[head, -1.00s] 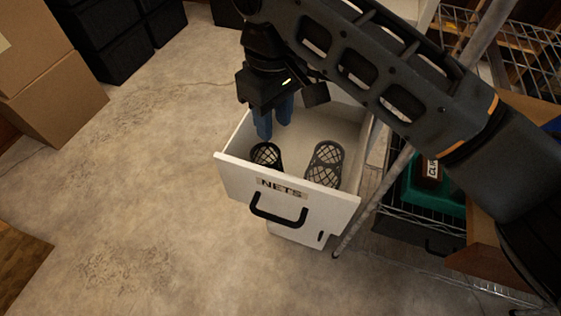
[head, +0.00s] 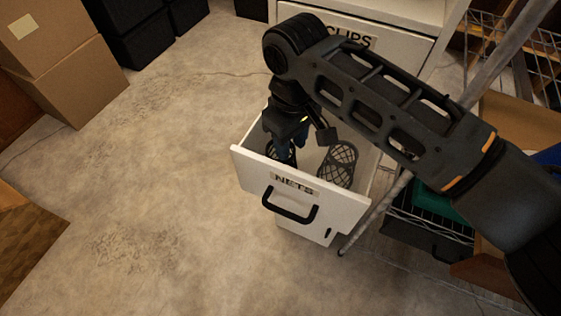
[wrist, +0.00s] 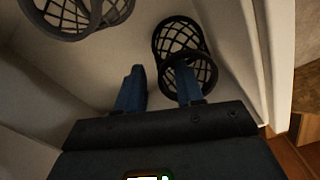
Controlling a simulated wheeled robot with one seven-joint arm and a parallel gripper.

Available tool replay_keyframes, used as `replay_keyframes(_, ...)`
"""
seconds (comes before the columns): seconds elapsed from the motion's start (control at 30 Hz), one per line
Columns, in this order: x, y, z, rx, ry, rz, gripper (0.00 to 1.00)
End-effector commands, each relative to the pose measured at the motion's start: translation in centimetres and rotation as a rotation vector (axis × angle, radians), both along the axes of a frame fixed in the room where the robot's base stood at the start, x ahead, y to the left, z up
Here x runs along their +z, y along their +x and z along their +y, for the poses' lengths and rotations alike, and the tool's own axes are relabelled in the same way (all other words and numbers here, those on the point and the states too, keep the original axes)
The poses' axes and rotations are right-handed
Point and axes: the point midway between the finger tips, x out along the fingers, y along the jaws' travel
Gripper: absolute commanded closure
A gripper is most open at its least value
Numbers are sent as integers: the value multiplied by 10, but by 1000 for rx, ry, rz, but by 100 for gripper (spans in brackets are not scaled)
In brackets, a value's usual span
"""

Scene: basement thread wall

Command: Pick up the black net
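The black net (head: 281,153) is a latticed cylinder in the left part of the open drawer, partly hidden by my gripper (head: 291,138). In the wrist view the black net (wrist: 180,40) lies right of centre near the drawer wall. A second, greyer net (head: 338,165) is to its right in the head view; in the wrist view this grey net (wrist: 75,15) is at upper left.
The white drawer front (head: 330,204) is labelled NETS and has a black handle (head: 290,209). A CLIPS drawer (head: 395,45) is behind it. A wire rack (head: 430,222) stands at right, with a slanted pole beside the drawer.

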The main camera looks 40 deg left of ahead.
Motion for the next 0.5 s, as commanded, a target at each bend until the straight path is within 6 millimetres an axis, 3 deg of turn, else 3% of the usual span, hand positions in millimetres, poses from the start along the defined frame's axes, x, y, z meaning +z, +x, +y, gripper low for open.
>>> replay_keyframes(0.37, 0, 0, 0, 0, 0, 0, 100)
replay_keyframes(0.5, 0, 0, 0, 0, 0, 0, 100)
